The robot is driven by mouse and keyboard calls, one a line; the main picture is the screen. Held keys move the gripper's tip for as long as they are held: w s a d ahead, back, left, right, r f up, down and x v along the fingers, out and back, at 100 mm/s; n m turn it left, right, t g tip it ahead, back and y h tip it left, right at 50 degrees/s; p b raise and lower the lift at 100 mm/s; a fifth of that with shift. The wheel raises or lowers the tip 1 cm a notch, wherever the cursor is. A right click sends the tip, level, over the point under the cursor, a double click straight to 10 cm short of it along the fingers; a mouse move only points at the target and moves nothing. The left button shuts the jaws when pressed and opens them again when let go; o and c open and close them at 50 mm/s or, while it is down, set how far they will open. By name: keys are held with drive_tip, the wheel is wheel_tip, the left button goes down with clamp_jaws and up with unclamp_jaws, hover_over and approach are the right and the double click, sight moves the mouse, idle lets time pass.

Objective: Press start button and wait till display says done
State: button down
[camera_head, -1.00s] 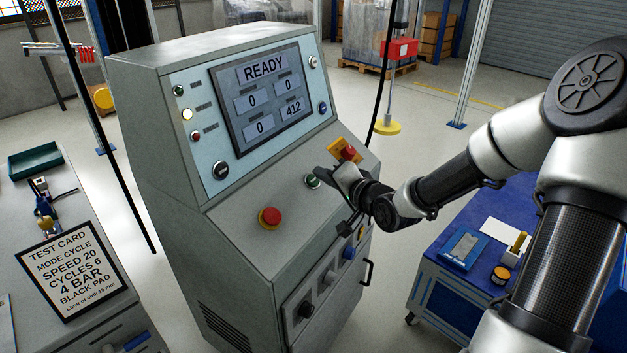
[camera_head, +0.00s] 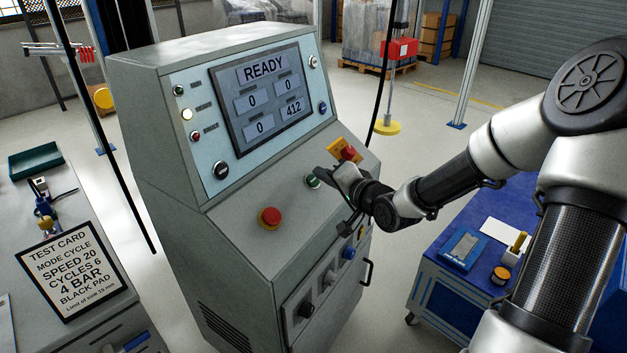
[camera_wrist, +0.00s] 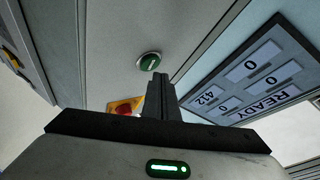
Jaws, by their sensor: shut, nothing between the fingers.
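The start button (camera_head: 313,181) is a small green round button on the sloped desk of the grey control console (camera_head: 228,229). In the wrist view the green button (camera_wrist: 150,62) shows clear, just beyond my fingertips. The display (camera_head: 262,97) reads READY, with boxes showing 0, 0, 0 and 412; it also shows upside down in the wrist view (camera_wrist: 262,72). My gripper (camera_head: 322,172) is shut and empty. Its tip is close beside the green button in the head view, and the wrist view shows a gap between them.
A red mushroom button (camera_head: 269,217) sits left of the green one. A red button on a yellow plate (camera_head: 346,151) is just behind my gripper. A test card (camera_head: 72,271) stands on the left bench. A blue cart (camera_head: 440,290) stands at the right.

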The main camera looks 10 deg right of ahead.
drive_tip(key=shift+f, duration=0.1)
drive_tip(key=shift+w+a+f, duration=0.15)
drive_tip(key=shift+a+f, duration=0.05)
drive_tip(key=shift+f, duration=0.05)
idle(0.3)
drive_tip(key=shift+w+a+f+b, duration=0.15)
drive_tip(key=shift+f+b, duration=0.15)
drive_tip(key=shift+f, duration=0.05)
idle(0.6)
drive_tip(key=shift+r, duration=0.1)
drive_tip(key=shift+s+d+r+p, duration=0.35)
drive_tip(key=shift+r+p, duration=0.2)
drive_tip(key=shift+p, duration=0.4)
drive_tip(key=shift+r, duration=0.15)
drive_tip(key=r+p, duration=0.1)
drive_tip(key=p, duration=0.1)
drive_tip(key=s+d+r+p, duration=0.1)
drive_tip(key=d+r+p, duration=0.1)
drive_tip(key=r+p, duration=0.1)
drive_tip(key=shift+s+p, duration=0.3)
drive_tip(key=shift+s, duration=0.1)
